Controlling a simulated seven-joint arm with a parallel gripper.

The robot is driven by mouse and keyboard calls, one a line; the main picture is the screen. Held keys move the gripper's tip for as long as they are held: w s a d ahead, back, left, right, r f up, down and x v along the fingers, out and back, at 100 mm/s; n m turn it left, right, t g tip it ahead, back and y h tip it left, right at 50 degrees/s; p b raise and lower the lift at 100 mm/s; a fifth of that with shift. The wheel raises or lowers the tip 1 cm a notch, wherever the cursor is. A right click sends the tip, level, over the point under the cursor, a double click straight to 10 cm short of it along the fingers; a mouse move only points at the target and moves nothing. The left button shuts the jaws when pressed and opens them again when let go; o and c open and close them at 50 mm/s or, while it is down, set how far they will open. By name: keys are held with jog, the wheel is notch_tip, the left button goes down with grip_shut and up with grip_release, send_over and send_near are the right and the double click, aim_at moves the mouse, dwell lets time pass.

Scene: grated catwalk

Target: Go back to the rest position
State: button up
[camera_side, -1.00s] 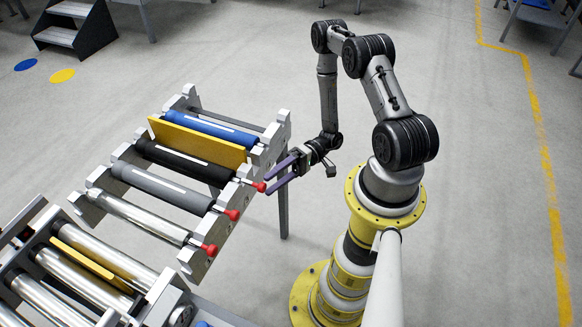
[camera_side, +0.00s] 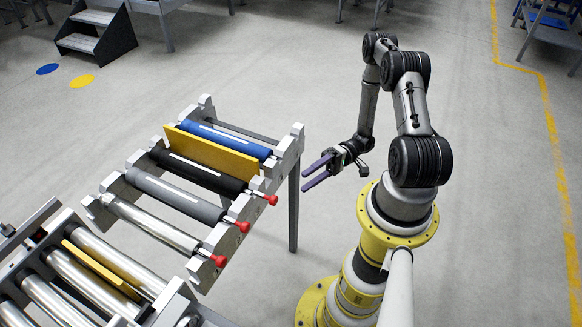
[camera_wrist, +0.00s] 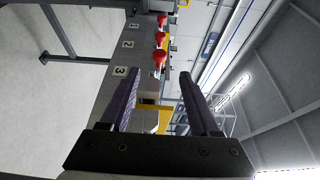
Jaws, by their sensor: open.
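My gripper (camera_side: 317,173) is open and empty. Its two purple fingers point left toward the roller rack (camera_side: 291,150), with a clear gap between the fingertips and the rack's end. In the wrist view, my gripper (camera_wrist: 155,88) shows its two fingers spread apart with nothing between them. Beyond them are the red knobs (camera_wrist: 160,58) and the rack's side plate (camera_wrist: 118,88), marked with numbers.
The rack holds a blue roller (camera_side: 226,140), a yellow plate (camera_side: 212,153), a black roller (camera_side: 198,172), a grey roller (camera_side: 175,196) and a silver roller (camera_side: 150,222). A roller conveyor (camera_side: 75,278) stands at lower left. Floor right of my arm is clear.

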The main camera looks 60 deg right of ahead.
jog(key=w+a+r+n+g+h, duration=0.35)
jog(key=r+n, duration=0.25)
jog(key=r, duration=0.4)
jog(key=w+a+r+n+g+h, duration=0.25)
jog(key=a+r+n+g, duration=0.2)
jog(key=r, duration=0.65)
jog(key=s+a+r+n+t+h, duration=0.2)
jog(key=s+a+r+h, duration=0.2)
jog(key=s+r+h, duration=0.45)
jog(key=s+d+r+m+t+h, duration=0.2)
jog(key=s+d+r+m+t, duration=0.1)
jog(key=m, duration=0.5)
jog(key=shift+s+d+t, duration=0.45)
jog(key=shift+s+t, duration=0.3)
jog(key=shift+t, duration=0.15)
